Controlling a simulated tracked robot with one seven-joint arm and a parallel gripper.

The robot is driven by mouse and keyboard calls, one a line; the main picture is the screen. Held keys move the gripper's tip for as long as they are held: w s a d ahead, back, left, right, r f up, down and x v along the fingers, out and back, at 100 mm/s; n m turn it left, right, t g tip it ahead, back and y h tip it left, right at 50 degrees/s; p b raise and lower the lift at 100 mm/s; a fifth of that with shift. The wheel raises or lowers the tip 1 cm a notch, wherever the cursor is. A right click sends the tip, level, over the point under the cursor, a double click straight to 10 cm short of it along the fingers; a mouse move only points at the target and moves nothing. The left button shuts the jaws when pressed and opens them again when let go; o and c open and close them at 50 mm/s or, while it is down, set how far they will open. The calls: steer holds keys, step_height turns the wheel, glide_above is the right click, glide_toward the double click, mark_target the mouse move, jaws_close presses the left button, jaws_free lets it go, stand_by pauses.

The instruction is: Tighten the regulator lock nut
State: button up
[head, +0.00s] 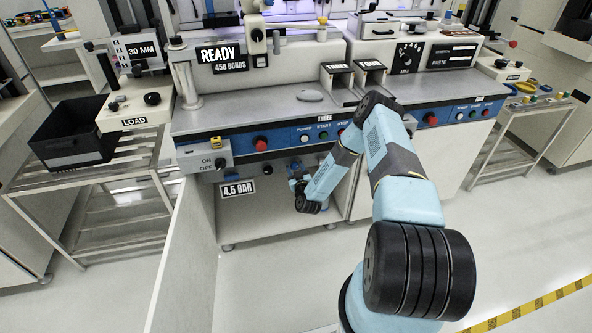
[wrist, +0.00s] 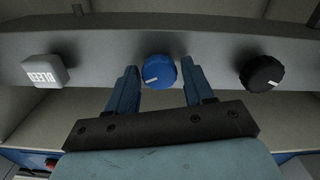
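In the wrist view a round blue knob (wrist: 159,71) with a white index line sits on a grey bar. My gripper (wrist: 158,66) is open, with one blue finger on each side of the knob and a visible gap at both sides. The fingertips reach about level with the knob; how deep they reach is hard to judge. A black knob (wrist: 262,73) with a white line is to the right, and a white BLEED button (wrist: 45,71) is to the left. No part is labelled as the lock nut. In the head view, my gripper is small and partly hidden below the bench front.
In the head view a 4.5 BAR sign (head: 238,189) hangs left of my gripper, beside an open panel door (head: 184,262). The bench front (head: 345,133) with its buttons is above. The cabinet floor below is clear. A black bin (head: 75,135) stands far left.

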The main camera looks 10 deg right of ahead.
steer(key=c, duration=0.8)
steer(key=shift+m, duration=0.3)
steer(key=m, duration=0.8)
steer(key=shift+d+m, duration=0.1)
steer(key=shift+m, duration=0.3)
steer(key=m, duration=0.6)
steer(key=shift+d+f, duration=0.15)
steer(key=m, duration=0.6)
steer(key=shift+s+d+f+m, duration=0.1)
steer(key=shift+f+m, duration=0.05)
steer(key=shift+m, duration=0.25)
